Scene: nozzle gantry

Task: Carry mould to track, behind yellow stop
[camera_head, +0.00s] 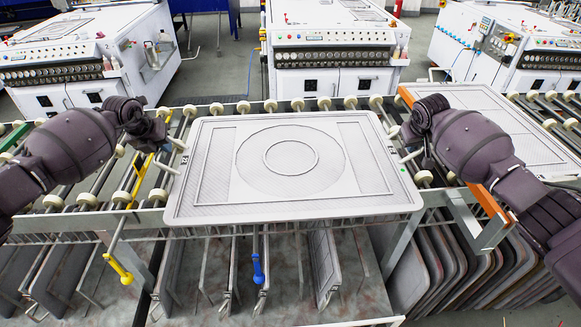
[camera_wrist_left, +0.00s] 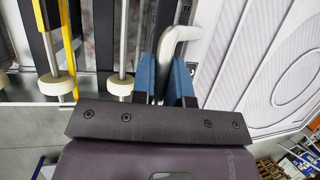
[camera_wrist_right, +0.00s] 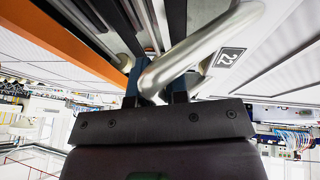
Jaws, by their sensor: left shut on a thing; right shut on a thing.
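The mould (camera_head: 290,207) is a wide, pale grey plate with a round pattern, level above the roller track (camera_head: 88,199) in the middle of the head view. Its face also shows in the left wrist view (camera_wrist_left: 285,75). My left gripper (camera_head: 170,146) is shut on its left handle (camera_wrist_left: 172,45). My right gripper (camera_head: 404,146) is shut on its right handle (camera_wrist_right: 200,45), beside a label reading 22. The yellow stop (camera_head: 141,180) is a slanted bar left of the mould, also in the left wrist view (camera_wrist_left: 60,45). I cannot tell whether the mould touches the rollers.
An orange bar (camera_head: 491,200) and another patterned plate (camera_head: 480,115) lie right of the mould. Several plates stand in racks below. A yellow handle (camera_head: 118,270) and a blue handle (camera_head: 258,268) hang in front. White machines (camera_head: 330,55) stand behind. Bare rollers show at left.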

